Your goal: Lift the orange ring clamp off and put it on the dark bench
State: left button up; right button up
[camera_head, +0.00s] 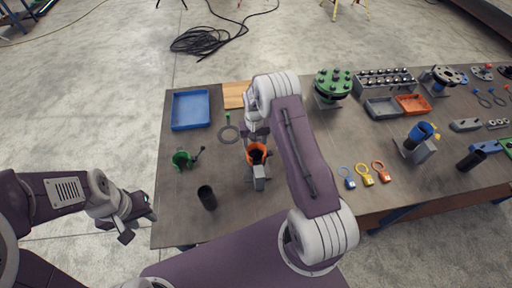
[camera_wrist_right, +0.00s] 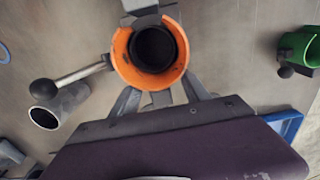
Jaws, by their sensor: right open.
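The orange ring clamp (camera_head: 257,148) sits around a dark upright pipe on a grey stand (camera_head: 261,184). In the right wrist view the clamp (camera_wrist_right: 128,70) circles the black pipe end (camera_wrist_right: 153,48), and its lever with a dark knob points left. My right gripper (camera_head: 250,134) is over the clamp; its open fingers (camera_wrist_right: 160,97) are beside the ring's near side, and contact cannot be told. My left gripper (camera_head: 138,222) is off the bench's left edge, apart from everything; its jaw state is unclear. The dark bench (camera_head: 230,215) lies beneath.
A green clamp (camera_head: 182,160) and a dark tube (camera_head: 207,197) stand left of the stand. A blue tray (camera_head: 190,110) is at the back left. Bench space at front left is clear.

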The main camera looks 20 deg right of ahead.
grip_shut()
dwell(1.4)
